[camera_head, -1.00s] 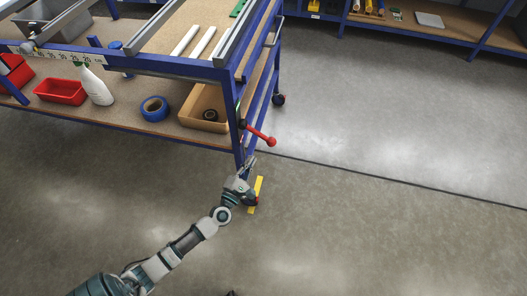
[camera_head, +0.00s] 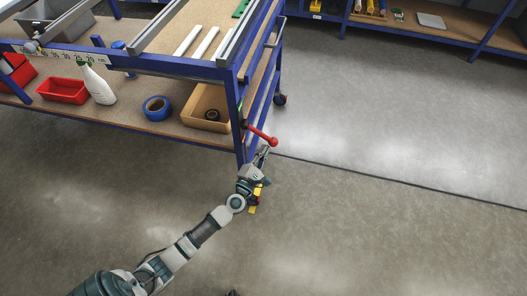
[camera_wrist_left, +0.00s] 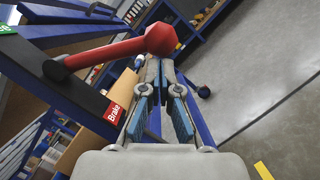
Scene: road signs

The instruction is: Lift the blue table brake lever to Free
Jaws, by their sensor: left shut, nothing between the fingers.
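The blue table (camera_head: 150,66) has a brake lever (camera_head: 260,134) with a red arm and ball end at its near right corner post. In the left wrist view the lever (camera_wrist_left: 112,51) runs across the top, its red knob at the right end. A red "Brake" label (camera_wrist_left: 113,112) sits on the post below it, and part of a green label (camera_wrist_left: 5,29) shows at the upper left edge. My left gripper (camera_head: 264,153) is shut and empty, just below the lever. In the wrist view its fingertips (camera_wrist_left: 160,68) lie just under the knob; contact is unclear. My right gripper is out of view.
The lower shelf holds a cardboard box (camera_head: 207,123), blue tape (camera_head: 157,108), a white bottle (camera_head: 99,87) and a red bin (camera_head: 62,90). The floor to the right is open.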

